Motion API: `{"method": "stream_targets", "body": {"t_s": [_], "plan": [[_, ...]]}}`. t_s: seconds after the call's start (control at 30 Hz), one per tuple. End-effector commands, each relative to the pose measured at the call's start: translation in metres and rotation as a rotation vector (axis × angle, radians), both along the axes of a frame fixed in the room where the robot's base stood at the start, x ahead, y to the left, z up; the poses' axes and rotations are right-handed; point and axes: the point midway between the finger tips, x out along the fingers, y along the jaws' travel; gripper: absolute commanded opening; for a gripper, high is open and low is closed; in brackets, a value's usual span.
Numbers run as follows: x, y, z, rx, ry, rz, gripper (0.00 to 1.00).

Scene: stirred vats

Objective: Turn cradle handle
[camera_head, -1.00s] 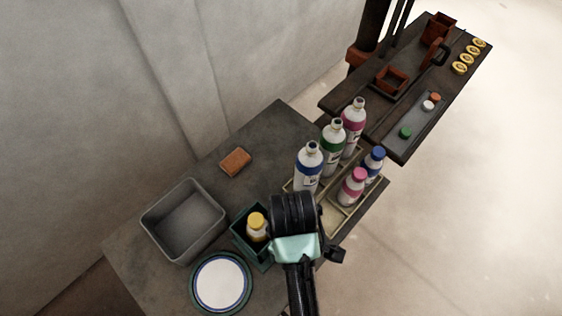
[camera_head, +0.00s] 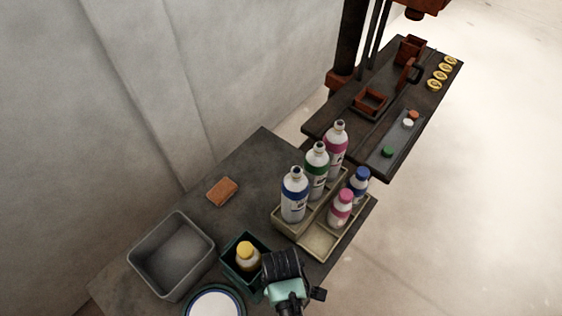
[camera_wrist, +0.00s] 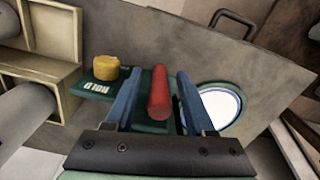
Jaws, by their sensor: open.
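The dark green cradle (camera_head: 232,266) sits on the grey table and holds a bottle with a yellow cap (camera_head: 247,250). In the wrist view, the cradle (camera_wrist: 98,90) carries pale lettering beside the yellow cap (camera_wrist: 106,67). The red handle (camera_wrist: 158,93) lies between the two blue fingers of my gripper (camera_wrist: 159,78). The fingers are open, with a gap on each side of the handle. I cannot tell how deep the handle sits between them. In the head view my wrist covers the handle and fingers.
A tray (camera_head: 321,241) with several bottles stands right of the cradle. A grey bin (camera_head: 137,263) is left of it. A blue-rimmed plate (camera_head: 213,304) lies in front. An orange block (camera_head: 222,191) lies behind. A second bench (camera_head: 343,124) stands farther back.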

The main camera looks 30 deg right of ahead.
Motion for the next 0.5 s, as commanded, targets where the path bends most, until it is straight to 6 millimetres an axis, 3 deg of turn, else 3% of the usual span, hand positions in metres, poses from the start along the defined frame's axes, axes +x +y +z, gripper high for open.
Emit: {"method": "stream_targets", "body": {"t_s": [0.13, 0.4, 0.5], "plan": [[0.0001, 0.0, 0.0003, 0.0, 0.0, 0.0, 0.53], [0.0002, 0.0001, 0.0004, 0.0, 0.0, 0.0, 0.04], [0.0001, 0.0002, 0.0004, 0.0, 0.0, 0.0, 0.0]]}}
